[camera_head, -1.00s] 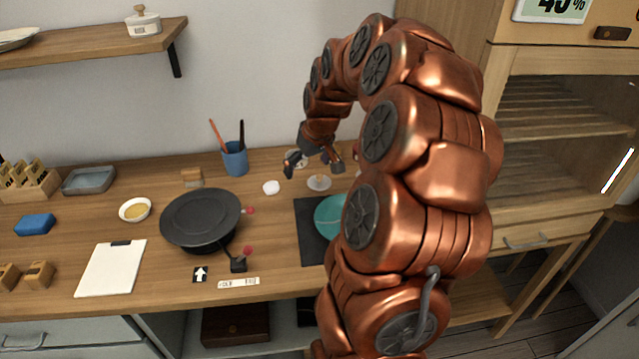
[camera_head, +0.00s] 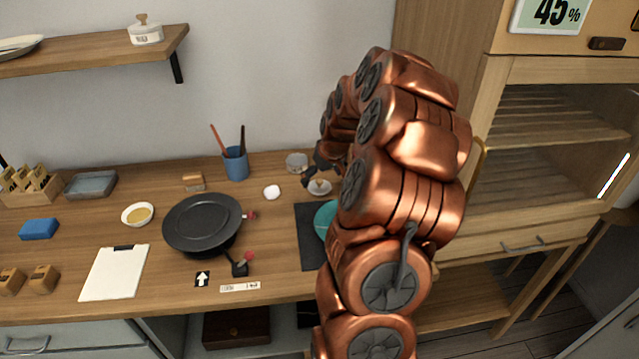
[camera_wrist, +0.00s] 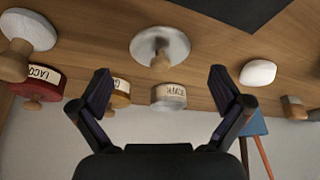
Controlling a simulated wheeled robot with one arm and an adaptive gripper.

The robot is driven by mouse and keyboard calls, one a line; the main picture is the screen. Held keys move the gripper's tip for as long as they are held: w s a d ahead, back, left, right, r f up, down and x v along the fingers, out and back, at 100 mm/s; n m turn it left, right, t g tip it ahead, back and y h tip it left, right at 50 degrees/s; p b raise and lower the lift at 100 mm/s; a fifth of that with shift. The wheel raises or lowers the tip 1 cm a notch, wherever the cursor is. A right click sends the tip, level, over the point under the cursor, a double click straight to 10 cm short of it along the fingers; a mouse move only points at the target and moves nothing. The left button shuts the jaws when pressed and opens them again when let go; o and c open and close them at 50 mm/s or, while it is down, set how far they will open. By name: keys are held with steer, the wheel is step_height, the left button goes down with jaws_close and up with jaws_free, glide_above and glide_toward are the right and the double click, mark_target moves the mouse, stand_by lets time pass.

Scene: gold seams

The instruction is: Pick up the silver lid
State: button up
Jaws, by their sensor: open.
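The silver lid (camera_wrist: 170,43) is a pale grey disc with a small knob, lying on the wooden table in the wrist view. It also shows in the head view (camera_head: 320,188), partly behind my gripper. My gripper (camera_wrist: 160,82) is open and empty, its fingers spread wide on either side of the picture. The lid lies beyond the fingertips, roughly centred between them and apart from them. In the head view, my gripper is low over the table beside the lid, mostly hidden by my arm.
A silver jar (camera_wrist: 168,98), a gold jar (camera_wrist: 121,93) and a red jar (camera_wrist: 38,86) stand near the lid. Another pale lid with a wooden knob (camera_wrist: 30,28) lies left. A white round piece (camera_wrist: 258,72) and blue cup (camera_head: 235,164) are close. A dark mat (camera_head: 309,240) lies in front.

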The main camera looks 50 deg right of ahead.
steer(key=shift+x, duration=1.1)
steer(key=shift+a, duration=0.1)
steer(key=c, duration=1.9)
